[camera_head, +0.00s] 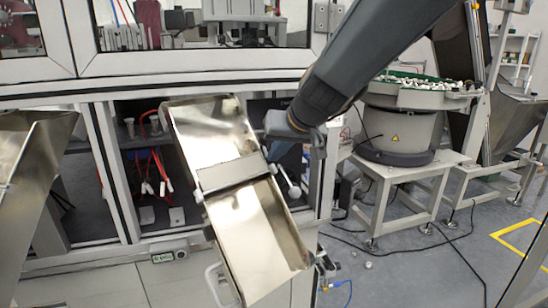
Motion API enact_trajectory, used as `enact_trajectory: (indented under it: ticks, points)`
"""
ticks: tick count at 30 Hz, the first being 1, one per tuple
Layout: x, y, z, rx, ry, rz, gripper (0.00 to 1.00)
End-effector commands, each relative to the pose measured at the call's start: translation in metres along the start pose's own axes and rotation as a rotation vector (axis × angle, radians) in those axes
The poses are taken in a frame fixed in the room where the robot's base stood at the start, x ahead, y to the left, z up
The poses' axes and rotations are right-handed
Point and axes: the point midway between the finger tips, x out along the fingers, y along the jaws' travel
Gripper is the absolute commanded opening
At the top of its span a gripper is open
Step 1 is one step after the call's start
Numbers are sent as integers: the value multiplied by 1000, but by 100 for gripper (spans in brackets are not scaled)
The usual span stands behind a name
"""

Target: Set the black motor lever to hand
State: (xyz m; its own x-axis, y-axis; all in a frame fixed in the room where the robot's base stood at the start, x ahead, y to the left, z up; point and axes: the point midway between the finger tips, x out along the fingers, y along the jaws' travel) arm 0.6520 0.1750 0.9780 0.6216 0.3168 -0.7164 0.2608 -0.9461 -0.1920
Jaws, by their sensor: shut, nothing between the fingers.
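I cannot make out a black motor lever in this view. A light-coloured lever with a round knob (293,190) sticks out at the right side of the tilted metal chute (255,235). My arm reaches in from the upper right, and its wrist is beside the chute's upper right edge. My gripper (279,151) shows only in small part, at the chute's edge above the knob. It is shut with nothing held. Its fingertips are mostly hidden, and I cannot tell whether it touches anything.
An open cabinet (150,160) with red cables is behind the chute. Another metal hopper (35,175) stands at the left. A round bowl feeder (400,125) stands on a white frame at the right. A black cable crosses the floor, with some clear floor around it.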

Motion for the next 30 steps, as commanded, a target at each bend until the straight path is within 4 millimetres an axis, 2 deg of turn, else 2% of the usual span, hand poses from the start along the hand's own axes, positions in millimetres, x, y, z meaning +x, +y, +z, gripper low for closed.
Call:
enact_trajectory:
  ticks: [18, 30]
  points:
    - [4, -2, 5, -4, 0, -3, 0]
    - [-7, -4, -5, -4, 0, -2, 0]
